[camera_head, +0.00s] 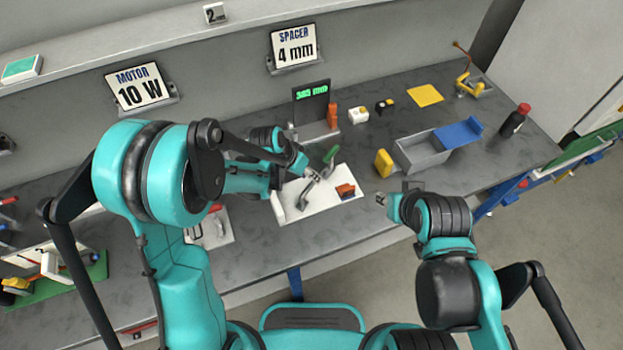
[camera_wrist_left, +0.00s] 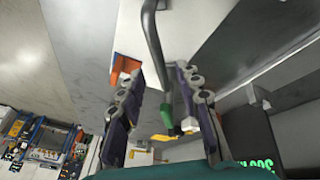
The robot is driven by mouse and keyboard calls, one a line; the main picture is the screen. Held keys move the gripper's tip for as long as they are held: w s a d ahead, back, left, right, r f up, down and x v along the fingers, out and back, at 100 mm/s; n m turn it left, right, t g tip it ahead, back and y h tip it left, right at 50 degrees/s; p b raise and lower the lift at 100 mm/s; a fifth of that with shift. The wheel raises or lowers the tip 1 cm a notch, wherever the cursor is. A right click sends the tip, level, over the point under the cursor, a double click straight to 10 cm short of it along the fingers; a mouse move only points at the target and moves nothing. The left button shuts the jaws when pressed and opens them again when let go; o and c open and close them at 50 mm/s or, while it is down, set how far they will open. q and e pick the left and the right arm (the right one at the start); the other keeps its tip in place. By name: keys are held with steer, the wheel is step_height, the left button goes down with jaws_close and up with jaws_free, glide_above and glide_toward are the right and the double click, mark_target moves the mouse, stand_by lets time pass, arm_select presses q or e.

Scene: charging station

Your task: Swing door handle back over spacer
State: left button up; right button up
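The white fixture board (camera_head: 298,211) lies on the dark bench in front of me. A grey door handle (camera_head: 306,193) sits on it, and a green piece (camera_head: 330,155) shows near its far end. An orange-red block (camera_head: 345,190), possibly the spacer, is at the board's right side. My left gripper (camera_head: 310,174) is over the board at the handle. In the left wrist view its fingers (camera_wrist_left: 158,75) are apart, and the grey handle bar (camera_wrist_left: 153,40) runs between them in the picture; contact is not clear. My right gripper (camera_head: 382,199) is right of the board, its fingers too small to read.
A grey bin (camera_head: 422,154) with a blue lid part (camera_head: 459,134) and a yellow block (camera_head: 383,163) stand to the right. A display with green digits (camera_head: 312,100) stands behind the board. Signs read motor 10 W (camera_head: 140,88) and spacer 4 mm (camera_head: 294,47). The bench's front middle is clear.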

arm_select(q)
steer(key=shift+x, duration=1.5)
jaws_close()
